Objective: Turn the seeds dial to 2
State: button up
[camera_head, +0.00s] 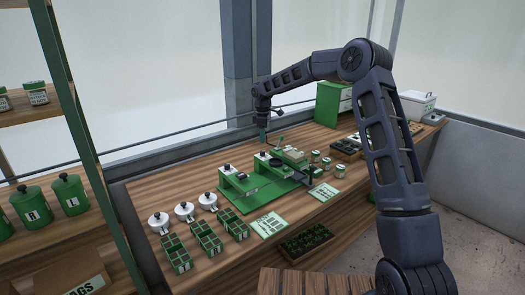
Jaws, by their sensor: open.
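The green tray seeder (250,206) stands on the wooden bench (165,187). Its raised blocks carry small dark knobs and pale parts. One dark knob (240,176) sits on the left block and another (274,161) on the block further right. Markings are too small to read, so I cannot tell which is the seeds dial or its setting. My gripper (262,135) points down above the back of the seeder, over the right block. It is open, looks empty and appears apart from the knobs, though its fingertips are small here.
Several white lidded pots (184,211) and green seed trays (206,238) stand left of the seeder. Printed cards (269,224) lie in front. Small jars (327,164) and a green cabinet (331,105) are to the right. A shelf (32,114) with tins stands at left.

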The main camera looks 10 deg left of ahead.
aim_at(262, 151)
notch_tip(262, 151, down, 8)
jog(key=shift+r, duration=0.1)
jog(key=shift+c, duration=0.3)
jog(key=c, duration=0.9)
